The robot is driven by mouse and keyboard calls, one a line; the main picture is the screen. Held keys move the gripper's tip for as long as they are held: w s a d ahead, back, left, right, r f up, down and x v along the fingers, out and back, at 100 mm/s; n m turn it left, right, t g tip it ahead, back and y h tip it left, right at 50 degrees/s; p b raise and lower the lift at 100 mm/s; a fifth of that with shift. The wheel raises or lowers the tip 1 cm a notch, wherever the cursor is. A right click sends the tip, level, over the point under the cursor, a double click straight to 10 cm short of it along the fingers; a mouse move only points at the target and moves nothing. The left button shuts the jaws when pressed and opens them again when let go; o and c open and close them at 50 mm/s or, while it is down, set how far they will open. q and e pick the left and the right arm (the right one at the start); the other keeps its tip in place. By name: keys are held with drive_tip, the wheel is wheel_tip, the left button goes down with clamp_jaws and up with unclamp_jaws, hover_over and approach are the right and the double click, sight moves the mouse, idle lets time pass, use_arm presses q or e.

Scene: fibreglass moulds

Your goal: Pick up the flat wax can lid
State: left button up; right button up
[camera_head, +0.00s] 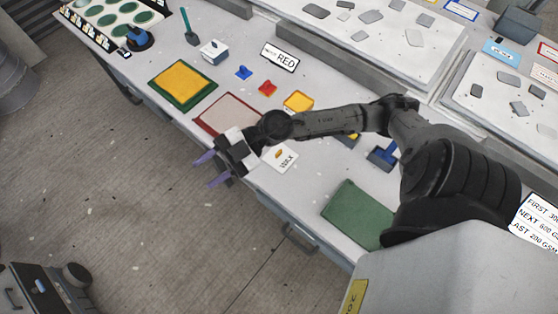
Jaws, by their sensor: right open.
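My right arm reaches in from the right across the bench. My right gripper (212,169) is open and empty, with its two purple fingers pointing left and apart, past the bench's front edge in the picture. A white card marked WAX (288,164) lies on the bench to the right of the gripper, just below my forearm. A small orange-yellow item (280,153) is on that card; I cannot tell whether it is the wax can lid. I cannot make out a flat can lid for certain; my arm hides part of the bench. My left gripper is not in view.
A yellow mat in a green frame (182,81), a red-framed pale mat (228,113) and a green mat (354,212) lie on the bench. Small blue (243,72) and red (267,88) pieces stand behind. A RED sign (280,57) lies farther back. The floor in front is open.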

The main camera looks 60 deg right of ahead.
drive_tip(key=s+d+f+n+g+h+b, duration=0.15)
drive_tip(key=d+f+g+h+b, duration=0.35)
drive_tip(key=f, duration=0.7)
drive_tip(key=m+g+h+b, duration=0.3)
drive_tip(key=m+h+b, duration=0.2)
drive_tip(key=h+b, duration=0.55)
hover_over(279, 152)
drive_tip(key=p, duration=0.1)
drive_tip(key=shift+h, duration=0.55)
wheel_tip(279, 152, down, 16)
drive_tip(key=shift+w+r, duration=0.1)
drive_tip(key=shift+r, duration=0.1)
drive_tip(key=shift+f, duration=1)
drive_tip(key=shift+f+b, duration=0.6)
drive_tip(key=shift+f, duration=1.4)
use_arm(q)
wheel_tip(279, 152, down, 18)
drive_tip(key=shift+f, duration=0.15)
use_arm(e)
drive_tip(key=shift+c, duration=0.2)
